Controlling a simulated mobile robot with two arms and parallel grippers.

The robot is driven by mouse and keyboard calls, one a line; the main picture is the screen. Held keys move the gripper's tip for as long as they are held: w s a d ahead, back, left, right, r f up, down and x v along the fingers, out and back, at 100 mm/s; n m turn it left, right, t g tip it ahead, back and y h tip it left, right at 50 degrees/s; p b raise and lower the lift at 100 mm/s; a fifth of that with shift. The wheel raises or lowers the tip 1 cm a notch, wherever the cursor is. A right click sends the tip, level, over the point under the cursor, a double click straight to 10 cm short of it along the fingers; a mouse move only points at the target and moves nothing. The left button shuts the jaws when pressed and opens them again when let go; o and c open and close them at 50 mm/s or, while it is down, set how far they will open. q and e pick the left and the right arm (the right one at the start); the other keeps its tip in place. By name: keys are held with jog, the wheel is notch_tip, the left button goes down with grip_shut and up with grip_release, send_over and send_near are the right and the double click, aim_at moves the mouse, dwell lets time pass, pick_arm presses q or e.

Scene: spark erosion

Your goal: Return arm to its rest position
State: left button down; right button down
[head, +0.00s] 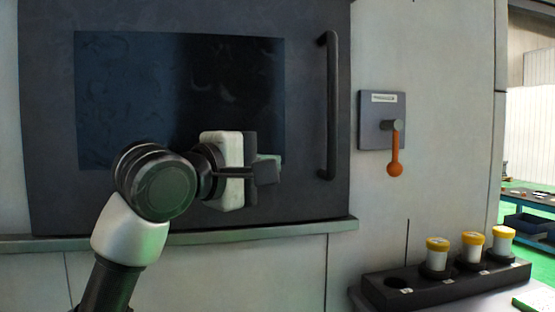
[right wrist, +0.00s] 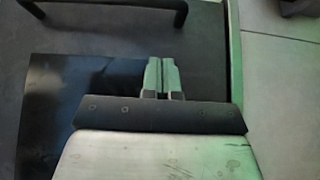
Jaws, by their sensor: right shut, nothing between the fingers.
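The arm in the head view is my right arm, coming up from the bottom left. My right gripper (head: 270,162) points to the right in front of the dark window of the machine door. In the right wrist view the two pale fingers of the right gripper (right wrist: 161,75) are together with nothing between them. The gripper is left of the door handle and appears apart from it. My left arm and gripper are not in view.
The machine door (head: 305,60) with its dark bar handle (head: 332,105) looks shut. A wall switch (head: 382,105) has an orange lever (head: 396,155) hanging down. A black rack (head: 450,285) holds several yellow-capped white jars (head: 473,246); its leftmost hole is empty. A ledge (head: 200,238) runs below the door.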

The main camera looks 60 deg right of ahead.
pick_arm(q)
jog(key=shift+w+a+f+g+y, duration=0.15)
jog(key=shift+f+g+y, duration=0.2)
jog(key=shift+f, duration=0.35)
pick_arm(e)
jog(key=v, duration=0.4)
jog(key=shift+w, duration=0.2)
jog(key=shift+f, duration=0.1)
